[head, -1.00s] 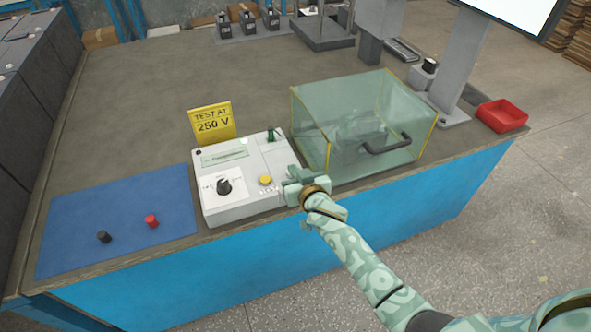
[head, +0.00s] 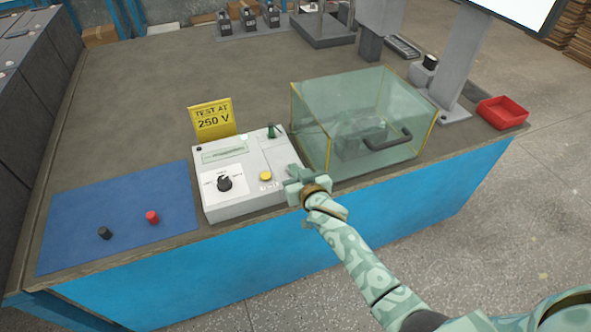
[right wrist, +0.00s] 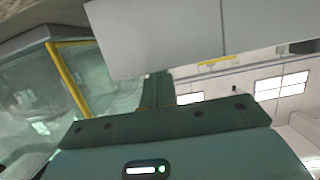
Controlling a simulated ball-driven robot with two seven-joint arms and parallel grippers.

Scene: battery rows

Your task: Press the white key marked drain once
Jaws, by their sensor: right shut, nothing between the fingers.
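The light grey tester box (head: 225,208) stands at the front edge of the bench. Its top carries a black knob (head: 224,184), a round yellow button (head: 265,176), a display (head: 225,155) and a green switch (head: 272,131). A small white patch with dark marks (head: 268,187) lies just below the yellow button; I cannot read it or tell whether it is the drain key. My right gripper (head: 292,172) is shut and empty at the box's right edge and hides part of it. Its shut fingers show in the right wrist view (right wrist: 157,90), close to a pale grey surface (right wrist: 170,35). My left gripper is out of view.
A clear box with yellow edges (head: 310,125) and a dark handle stands close right of my right gripper. A yellow 250 V sign (head: 212,118) stands behind the tester. A blue mat (head: 120,210) with black and red caps lies left. A red tray (head: 502,113) is far right.

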